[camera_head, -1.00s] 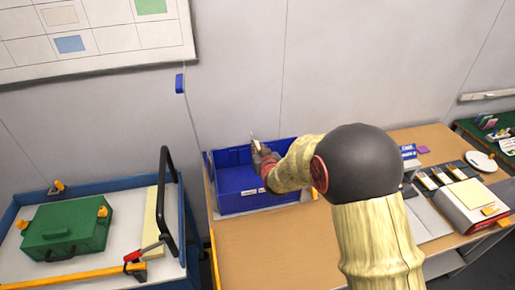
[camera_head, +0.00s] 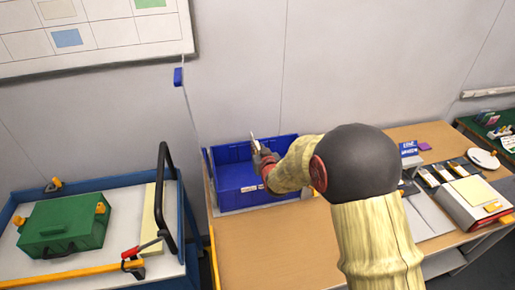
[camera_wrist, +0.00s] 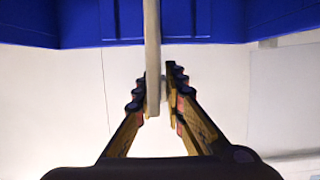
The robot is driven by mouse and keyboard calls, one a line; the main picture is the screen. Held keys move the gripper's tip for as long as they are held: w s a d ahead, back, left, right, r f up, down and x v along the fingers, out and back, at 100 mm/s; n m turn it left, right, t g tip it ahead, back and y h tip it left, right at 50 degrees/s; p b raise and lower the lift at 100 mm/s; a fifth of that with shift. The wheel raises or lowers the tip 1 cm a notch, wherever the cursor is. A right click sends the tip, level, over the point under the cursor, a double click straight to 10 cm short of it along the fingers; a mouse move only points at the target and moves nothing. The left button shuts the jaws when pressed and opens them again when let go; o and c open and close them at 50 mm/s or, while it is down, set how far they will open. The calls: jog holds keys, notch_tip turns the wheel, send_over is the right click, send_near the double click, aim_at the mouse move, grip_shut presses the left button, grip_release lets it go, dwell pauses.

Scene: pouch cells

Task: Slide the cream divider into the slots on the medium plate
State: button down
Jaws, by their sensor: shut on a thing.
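My gripper (camera_head: 258,150) is at the blue bin (camera_head: 232,197) on the wooden table. In the wrist view its two fingers (camera_wrist: 157,90) are shut on the thin cream divider (camera_wrist: 152,45), which stands edge-on between them. The divider's pale tip (camera_head: 253,138) also shows above the gripper in the head view. The bin's blue walls (camera_wrist: 90,18) cross the top of the wrist view, beyond and around the divider's far end. I cannot make out the medium plate or its slots. My arm hides the right part of the bin.
A blue-edged cart (camera_head: 110,277) at left carries a green case (camera_head: 62,226), a black handle (camera_head: 164,195) and a red and yellow clamp. A red-edged binder (camera_head: 462,210) and papers lie on the table at right. The table in front of the bin is bare.

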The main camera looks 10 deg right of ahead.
jog(key=shift+f+b, duration=3.05)
jog(key=shift+f, duration=0.7)
jog(key=c, duration=1.8)
grip_release()
jog(key=shift+f, duration=0.1)
jog(key=shift+o, duration=0.2)
jog(key=shift+s, duration=0.1)
